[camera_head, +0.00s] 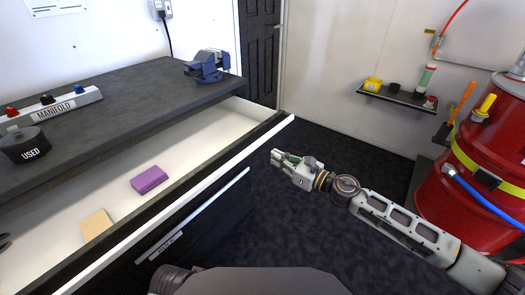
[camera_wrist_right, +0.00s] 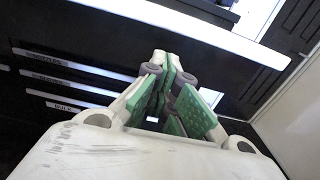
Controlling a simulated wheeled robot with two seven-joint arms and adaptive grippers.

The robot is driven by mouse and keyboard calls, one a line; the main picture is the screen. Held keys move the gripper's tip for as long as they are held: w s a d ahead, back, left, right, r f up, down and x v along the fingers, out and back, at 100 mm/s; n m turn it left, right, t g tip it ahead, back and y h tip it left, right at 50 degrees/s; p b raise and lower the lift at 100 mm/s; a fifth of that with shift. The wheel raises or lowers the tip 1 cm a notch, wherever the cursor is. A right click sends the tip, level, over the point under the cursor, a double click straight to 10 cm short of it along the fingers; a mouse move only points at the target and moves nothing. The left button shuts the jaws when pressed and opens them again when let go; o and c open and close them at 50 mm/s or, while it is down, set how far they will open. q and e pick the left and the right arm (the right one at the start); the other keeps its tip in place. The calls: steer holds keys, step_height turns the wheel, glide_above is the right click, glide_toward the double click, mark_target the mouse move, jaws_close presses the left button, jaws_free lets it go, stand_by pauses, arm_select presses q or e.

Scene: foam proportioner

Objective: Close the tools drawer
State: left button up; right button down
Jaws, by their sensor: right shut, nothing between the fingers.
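The open drawer (camera_head: 205,140) is pulled out from under the dark countertop, its white interior showing. Its long front has a white top edge, also seen across the top of the right wrist view (camera_wrist_right: 190,27). A purple block (camera_head: 149,180) and a tan block (camera_head: 97,225) lie inside. My right gripper (camera_head: 277,157) is shut and empty, in front of the drawer front near its far right end. In the right wrist view its green-padded fingers (camera_wrist_right: 163,62) meet just below the white edge; contact is unclear. My left gripper is not visible.
The countertop (camera_head: 125,100) carries a blue vise (camera_head: 207,66), a manifold block (camera_head: 52,109) and a dark "USED" container (camera_head: 25,146). Closed drawers with pale label strips lie below. A red drum (camera_head: 450,205) stands right. Dark floor (camera_head: 350,150) is clear behind my right arm.

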mark_target(262, 150)
steer(key=x, duration=0.6)
steer(key=shift+w+a, duration=0.2)
steer(key=shift+a, duration=0.05)
stand_by(0.5)
steer(key=shift+w+a, duration=0.1)
steer(key=shift+w, duration=0.05)
